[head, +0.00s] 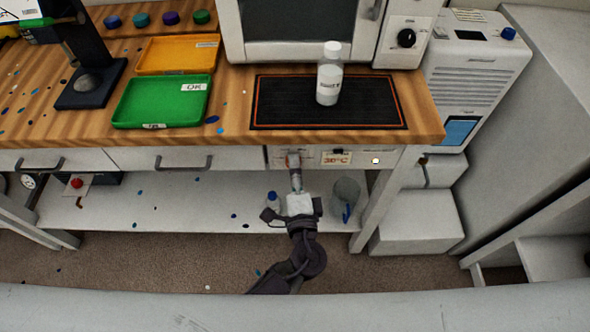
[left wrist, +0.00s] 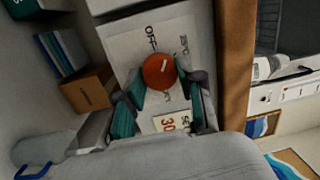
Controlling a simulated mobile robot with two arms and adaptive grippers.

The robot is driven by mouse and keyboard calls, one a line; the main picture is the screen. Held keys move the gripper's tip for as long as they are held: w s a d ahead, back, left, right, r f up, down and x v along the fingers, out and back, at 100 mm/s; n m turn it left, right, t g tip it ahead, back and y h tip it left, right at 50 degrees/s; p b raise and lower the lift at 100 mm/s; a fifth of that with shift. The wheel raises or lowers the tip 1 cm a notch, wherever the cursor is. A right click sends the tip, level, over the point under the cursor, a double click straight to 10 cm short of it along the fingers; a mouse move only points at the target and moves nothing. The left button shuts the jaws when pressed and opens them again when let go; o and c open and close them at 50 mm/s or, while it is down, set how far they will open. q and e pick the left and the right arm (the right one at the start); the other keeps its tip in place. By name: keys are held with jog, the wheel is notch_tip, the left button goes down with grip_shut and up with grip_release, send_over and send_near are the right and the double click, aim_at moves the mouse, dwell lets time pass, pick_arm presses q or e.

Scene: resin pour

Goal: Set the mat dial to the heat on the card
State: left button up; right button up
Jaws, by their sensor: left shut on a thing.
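The red mat dial (left wrist: 159,71) sits on a white panel, with a pale pointer mark tilted toward the upper right of the left wrist view. "OFF" is printed beside it; another label is only partly legible. My left gripper (left wrist: 163,84) is shut on the dial, one finger on each side. In the head view my left gripper (head: 295,168) reaches up to the panel under the table edge and largely hides the dial. The card (head: 336,158) reads 30°C, right of the dial; it also shows in the left wrist view (left wrist: 172,122). My right gripper is not in view.
The black heat mat (head: 275,112) with an orange border bears a white-capped bottle (head: 329,78). Green (head: 160,103) and orange (head: 178,55) trays stand left of it. A clear cup (head: 345,198) and a small bottle (head: 272,202) stand on the shelf below, near my left gripper.

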pick_arm(q)
jog(key=shift+a+f+m+t+h+p, duration=0.1)
jog(key=shift+m+h+p, duration=0.5)
jog(key=shift+m, duration=2.6)
jog(key=shift+a+f+m+t+h+p, duration=0.1)
jog(key=shift+m+h+p, duration=0.45)
jog(key=shift+m, duration=2.65)
jog(key=shift+m+t+h+p, duration=0.1)
jog(key=shift+m+h+p, duration=0.45)
jog(key=shift+m, duration=2.65)
jog(key=o, duration=1.1)
jog(key=shift+o, duration=0.2)
jog(key=shift+r, duration=0.1)
jog(key=s+f, duration=0.1)
jog(key=s, duration=1.1)
jog(key=shift+a+f, duration=0.15)
jog(key=shift+a, duration=0.25)
